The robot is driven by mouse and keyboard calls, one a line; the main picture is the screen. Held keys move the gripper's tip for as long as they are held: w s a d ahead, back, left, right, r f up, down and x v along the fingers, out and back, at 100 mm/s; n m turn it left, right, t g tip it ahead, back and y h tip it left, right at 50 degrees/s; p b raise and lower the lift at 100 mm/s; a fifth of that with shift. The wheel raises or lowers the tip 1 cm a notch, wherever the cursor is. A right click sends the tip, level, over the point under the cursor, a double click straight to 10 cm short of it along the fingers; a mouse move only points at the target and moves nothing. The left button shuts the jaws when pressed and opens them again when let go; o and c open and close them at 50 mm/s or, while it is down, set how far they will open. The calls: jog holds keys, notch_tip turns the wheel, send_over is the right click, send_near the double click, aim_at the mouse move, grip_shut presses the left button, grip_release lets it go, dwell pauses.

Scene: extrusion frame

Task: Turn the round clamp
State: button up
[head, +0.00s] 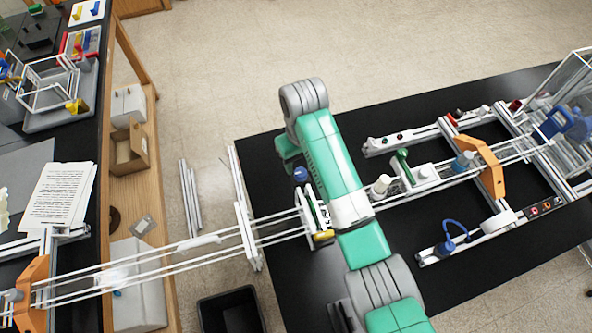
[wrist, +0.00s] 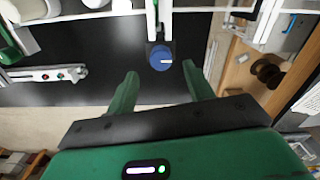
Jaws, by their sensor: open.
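A round blue knob with a white pointer mark, which I take to be the round clamp (wrist: 160,58), sits at the end of a white frame post in the wrist view. It also shows in the head view as a small blue cap (head: 300,174) at the left of my arm. My gripper (wrist: 160,73) is open and empty, its two green fingers apart. The knob lies just past the fingertips, about midway between them, and neither finger visibly touches it. In the head view, my gripper is mostly hidden by my arm.
A yellow-ended fitting (head: 323,236) is on the same frame carriage. Long white rails (head: 200,243) cross the gap between the black table (head: 440,245) and the left bench. An orange bracket (head: 491,168) and a blue-cabled fitting (head: 447,248) stand to the right.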

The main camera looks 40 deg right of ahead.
aim_at(301, 172)
notch_tip(301, 172, down, 5)
jog(key=shift+f, duration=0.15)
jog(key=c, duration=1)
jog(key=shift+a, duration=0.1)
jog(key=shift+p, duration=0.4)
jog(key=shift+r+m+p, duration=0.2)
jog(key=shift+m+p, duration=0.4)
jog(key=shift+m, duration=0.2)
jog(key=m+p, duration=0.2)
jog(key=m, duration=0.1)
jog(key=shift+w, duration=0.1)
jog(key=m+p, duration=0.2)
jog(key=m, duration=0.2)
jog(key=shift+f+m+p, duration=0.15)
jog(key=shift+m+p, duration=0.2)
jog(key=shift+m, duration=1.45)
